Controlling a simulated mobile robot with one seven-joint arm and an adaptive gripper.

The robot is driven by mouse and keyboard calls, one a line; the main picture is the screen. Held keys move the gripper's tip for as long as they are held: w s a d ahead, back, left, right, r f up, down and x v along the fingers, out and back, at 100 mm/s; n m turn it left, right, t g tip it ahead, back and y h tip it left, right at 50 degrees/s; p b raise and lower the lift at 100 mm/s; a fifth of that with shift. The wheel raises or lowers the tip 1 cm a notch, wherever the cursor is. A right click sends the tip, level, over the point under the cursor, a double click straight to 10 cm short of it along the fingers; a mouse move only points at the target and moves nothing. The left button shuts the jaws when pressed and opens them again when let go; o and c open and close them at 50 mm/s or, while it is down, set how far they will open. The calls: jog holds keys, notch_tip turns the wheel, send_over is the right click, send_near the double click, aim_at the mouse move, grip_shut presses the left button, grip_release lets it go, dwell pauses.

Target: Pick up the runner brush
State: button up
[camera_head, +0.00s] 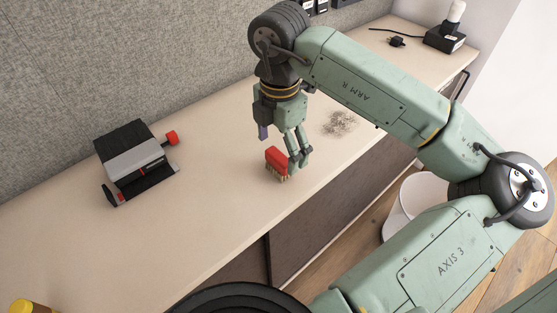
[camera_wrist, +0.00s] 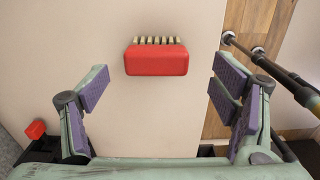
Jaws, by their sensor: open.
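The runner brush (camera_head: 276,162) is a small red block with pale bristles, standing on the desk top near its front edge. In the wrist view the brush (camera_wrist: 157,60) is at the upper middle, its row of bristle tufts pointing away. My gripper (camera_head: 281,144) is open, pointing down, right at the brush in the head view. In the wrist view its purple-padded fingers (camera_wrist: 165,95) are spread wide at either side, with the brush ahead of them and nothing between the pads. One finger partly covers the brush's right side in the head view.
A black and grey device with red knobs (camera_head: 137,165) stands left on the desk (camera_head: 75,245). A grey tangle of fibres (camera_head: 341,123) lies behind my gripper. A black box with a white bulb-like top (camera_head: 446,38) is at the far end. A white bin (camera_head: 418,198) stands below the desk.

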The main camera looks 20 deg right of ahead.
aim_at(279, 156)
jog(key=shift+w+f+p, duration=0.2)
jog(key=shift+f+p, duration=0.2)
jog(key=shift+f, duration=1.55)
jog(key=shift+c, duration=0.4)
jog(key=c, duration=1.2)
jog(key=shift+o, duration=0.2)
jog(key=shift+r, duration=0.15)
jog(key=shift+r+b, duration=0.4)
jog(key=shift+r, duration=0.3)
jog(key=shift+s+d+r+b, duration=0.1)
jog(key=shift+s+r+b, duration=0.15)
jog(key=shift+r, duration=0.2)
jog(key=shift+s+r+b, duration=0.15)
jog(key=shift+r+b, duration=0.1)
jog(key=shift+r, duration=0.15)
jog(key=s+d+r+b, duration=0.1)
jog(key=s+d+b, duration=0.1)
jog(key=s, duration=1.3)
jog(key=shift+d+r+b, duration=0.15)
jog(key=shift+r+b, duration=0.2)
jog(key=shift+b, duration=0.5)
